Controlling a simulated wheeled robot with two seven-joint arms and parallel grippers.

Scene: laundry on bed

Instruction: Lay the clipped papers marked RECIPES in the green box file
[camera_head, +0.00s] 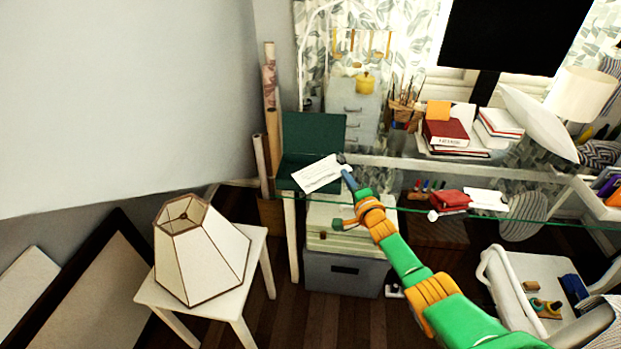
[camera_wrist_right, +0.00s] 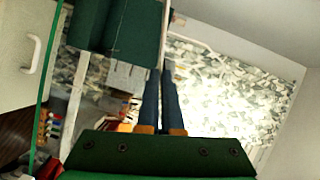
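The green box file (camera_head: 313,134) stands open at the left end of the glass desk, with its lid raised at the back. It also shows in the wrist view (camera_wrist_right: 130,28), upper left. The white clipped papers (camera_head: 317,175) are tilted over the front of the box file and hide part of its inside. Their writing is too small to read. My right gripper (camera_head: 343,163) is at the papers' right corner and appears shut on it. In the wrist view its dark fingers (camera_wrist_right: 160,88) are close together, with a thin pale edge beyond them. My left gripper is not in view.
A lampshade (camera_head: 200,250) stands on a white stool (camera_head: 262,262) at the left. Cardboard tubes (camera_head: 270,100) lean beside the box file. Books (camera_head: 446,133), a brush basket (camera_head: 404,115) and a red pouch (camera_head: 450,201) are to the right.

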